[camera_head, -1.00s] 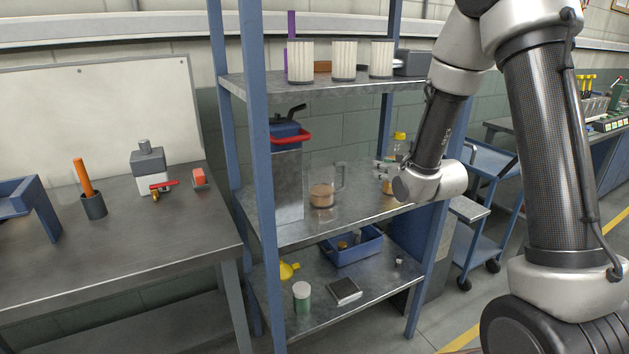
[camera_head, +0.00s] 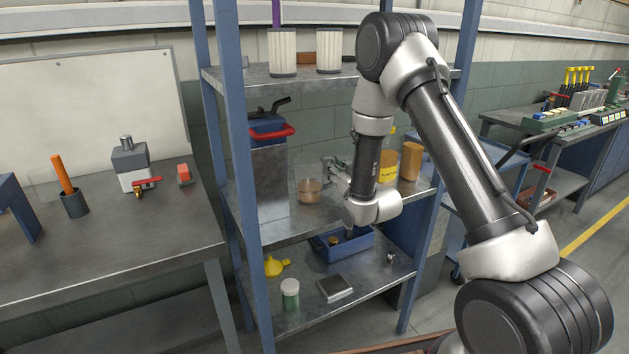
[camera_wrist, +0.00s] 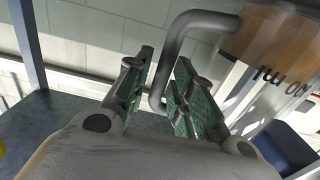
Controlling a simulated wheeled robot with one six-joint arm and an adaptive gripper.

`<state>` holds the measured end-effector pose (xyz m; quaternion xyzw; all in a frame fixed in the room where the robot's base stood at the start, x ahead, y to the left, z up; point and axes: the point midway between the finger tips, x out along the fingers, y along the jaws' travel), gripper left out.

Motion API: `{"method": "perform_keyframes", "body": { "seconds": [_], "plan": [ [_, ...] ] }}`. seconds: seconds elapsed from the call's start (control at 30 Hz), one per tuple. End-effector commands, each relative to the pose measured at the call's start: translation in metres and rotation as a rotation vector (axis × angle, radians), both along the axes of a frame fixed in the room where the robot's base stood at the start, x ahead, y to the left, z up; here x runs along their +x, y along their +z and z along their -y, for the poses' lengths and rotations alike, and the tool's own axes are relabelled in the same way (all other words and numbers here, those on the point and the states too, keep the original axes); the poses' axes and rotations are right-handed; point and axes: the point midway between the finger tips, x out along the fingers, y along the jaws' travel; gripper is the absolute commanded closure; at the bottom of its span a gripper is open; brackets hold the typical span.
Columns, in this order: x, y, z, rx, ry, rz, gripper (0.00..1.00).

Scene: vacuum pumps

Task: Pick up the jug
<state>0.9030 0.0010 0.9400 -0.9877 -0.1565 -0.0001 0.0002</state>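The jug (camera_head: 309,188) is a clear vessel with brown contents, upright on the middle shelf. In the wrist view the jug (camera_wrist: 270,45) is at the upper right, with brown contents and dark volume print. Its grey bent handle (camera_wrist: 178,50) reaches down between my fingers. My gripper (camera_head: 338,172) is just right of the jug, at the handle side, partly hidden by my arm. In the wrist view my gripper (camera_wrist: 158,97) has its two green-padded fingers apart, one on each side of the handle, with gaps visible.
A grey canister with a blue top and red handle (camera_head: 269,160) stands left of the jug. A yellow-labelled bottle (camera_head: 388,165) and an orange-brown cylinder (camera_head: 411,161) stand right of my arm. White ribbed filters (camera_head: 283,52) are above. A blue bin (camera_head: 345,245) is below.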

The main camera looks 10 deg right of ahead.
Motion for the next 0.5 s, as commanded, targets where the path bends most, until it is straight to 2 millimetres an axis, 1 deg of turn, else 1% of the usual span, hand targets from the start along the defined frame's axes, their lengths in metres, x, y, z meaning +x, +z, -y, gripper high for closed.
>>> {"method": "perform_keyframes", "body": {
  "seconds": [0.1, 0.27, 0.3, 0.37, 0.4, 0.43, 0.5],
  "plan": [
    [0.0056, 0.0001, -0.002, 0.0, 0.0, 0.0, 0.76],
    [0.0056, 0.0001, -0.0019, 0.0, 0.0, 0.0, 0.76],
    [0.0056, 0.0, -0.0019, 0.0, 0.0, 0.0, 0.8],
    [0.0055, 0.0001, -0.0019, 0.0, 0.0, 0.0, 0.9],
    [0.0055, 0.0001, -0.0019, 0.0, 0.0, 0.0, 0.98],
    [0.0055, 0.0001, -0.0019, 0.0, 0.0, 0.0, 1.0],
    [0.0054, 0.0001, -0.0019, 0.0, 0.0, 0.0, 1.0]
  ]
}}
